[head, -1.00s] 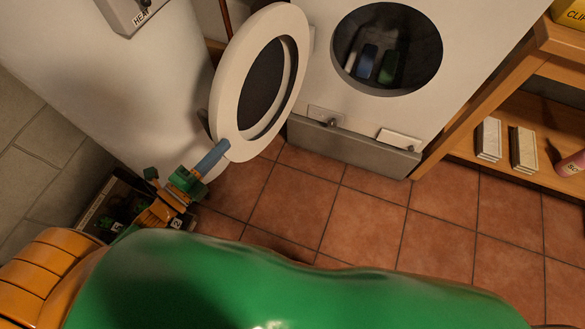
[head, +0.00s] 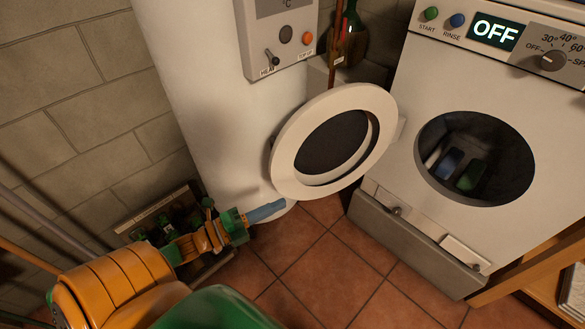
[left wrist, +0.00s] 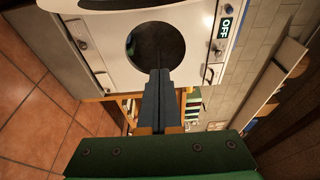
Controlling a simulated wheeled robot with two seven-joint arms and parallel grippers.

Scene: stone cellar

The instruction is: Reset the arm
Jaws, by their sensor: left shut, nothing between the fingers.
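My left gripper (head: 265,211) is shut and empty, its blue fingers together. In the head view it is low in front of the white boiler, just left of the washing machine's open round door (head: 333,142); I cannot tell whether it touches the door. In the left wrist view the shut fingers (left wrist: 160,85) point towards the dark round opening of the washing machine (left wrist: 100,40). My right gripper is not in view.
The white washing machine (head: 400,150) has its door swung open to the left; its display reads OFF. Dark, blue and green items lie in the drum. A white boiler (head: 190,90) stands behind my arm. Tiled floor (head: 330,270) in front is clear. Wooden shelving (head: 530,265) is at the right.

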